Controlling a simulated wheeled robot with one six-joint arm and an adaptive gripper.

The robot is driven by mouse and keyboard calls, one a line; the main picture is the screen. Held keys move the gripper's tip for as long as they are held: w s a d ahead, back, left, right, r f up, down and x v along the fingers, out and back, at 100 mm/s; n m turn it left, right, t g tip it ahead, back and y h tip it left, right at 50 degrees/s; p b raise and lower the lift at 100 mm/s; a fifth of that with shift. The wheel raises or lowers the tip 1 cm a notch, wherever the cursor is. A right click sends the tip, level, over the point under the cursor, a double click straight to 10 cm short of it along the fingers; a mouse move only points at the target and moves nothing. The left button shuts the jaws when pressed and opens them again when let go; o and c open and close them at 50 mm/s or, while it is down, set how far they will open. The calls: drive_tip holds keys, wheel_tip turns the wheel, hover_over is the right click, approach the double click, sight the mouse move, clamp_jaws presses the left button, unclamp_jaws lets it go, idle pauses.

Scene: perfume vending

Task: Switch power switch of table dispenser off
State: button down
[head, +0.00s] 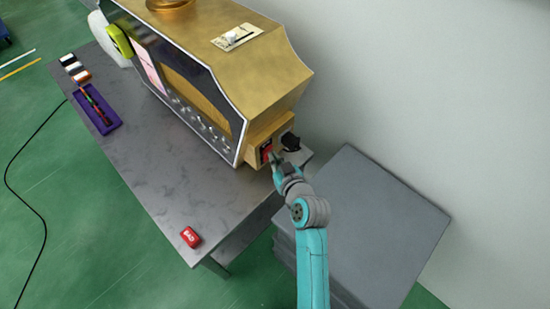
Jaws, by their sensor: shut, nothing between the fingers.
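The gold table dispenser (255,78) stands on a grey table, its dark-framed front facing left. On its near end a small gold box carries a red power switch (266,150) in a dark surround. A black plug or knob (290,141) sits just right of it. My gripper (274,157) is shut and empty, with its tips right at the red switch. I cannot tell whether the tips touch it, or which way the switch is tipped, as the fingers partly cover it.
The grey table (165,180) has clear room in front of the dispenser. A red item (190,237) lies near its front corner. A purple tray (97,110) and small boxes (74,68) are at far left. A grey block (375,220) stands right, beside the wall.

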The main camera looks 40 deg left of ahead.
drive_tip(key=shift+x, duration=1)
idle(0.3)
drive_tip(key=v, duration=0.9)
idle(0.8)
drive_tip(key=shift+d, duration=0.1)
idle(0.3)
drive_tip(key=s+d+f+m+t+h, duration=0.2)
drive_tip(key=s+d+m, duration=0.1)
drive_tip(key=d, duration=0.7)
drive_tip(key=s+d+f+m+t+h, duration=0.2)
drive_tip(key=s+d+f, duration=0.15)
drive_tip(key=d, duration=0.55)
drive_tip(key=s+d+f+m+t+h, duration=0.2)
drive_tip(key=s+d+m+h, duration=0.15)
drive_tip(key=d, duration=0.65)
drive_tip(key=s+d+r+m+t+h, duration=0.1)
drive_tip(key=s+d+r+m+h, duration=0.1)
drive_tip(key=s+d+r, duration=0.4)
drive_tip(key=s+d+r+m+t+h, duration=0.1)
drive_tip(key=s+d+r, duration=0.5)
drive_tip(key=s, duration=0.7)
drive_tip(key=shift+d+m+h, duration=0.45)
drive_tip(key=shift+m+h, duration=0.1)
drive_tip(key=shift+h, duration=0.4)
